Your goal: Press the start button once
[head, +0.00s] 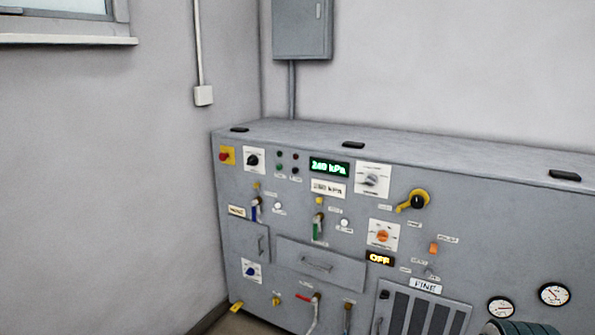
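A grey control panel (270,250) stands against the wall and carries several controls. No label that I can read says start, so I cannot tell which control is the start button. Small white round buttons sit at the left (278,207) and the middle (344,223). A red button on a yellow plate (226,156) is at the upper left. The green display (329,167) reads 240 kPa and an amber display (380,259) reads OFF. My gripper is not in view.
Rotary knobs (372,180), a yellow-and-black handle (414,201) and levers (318,227) stick out from the panel. Two gauges (554,294) are at the lower right. A dark ribbed shape (522,328), unclear, cuts the bottom edge. A grey wall box (301,28) hangs above.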

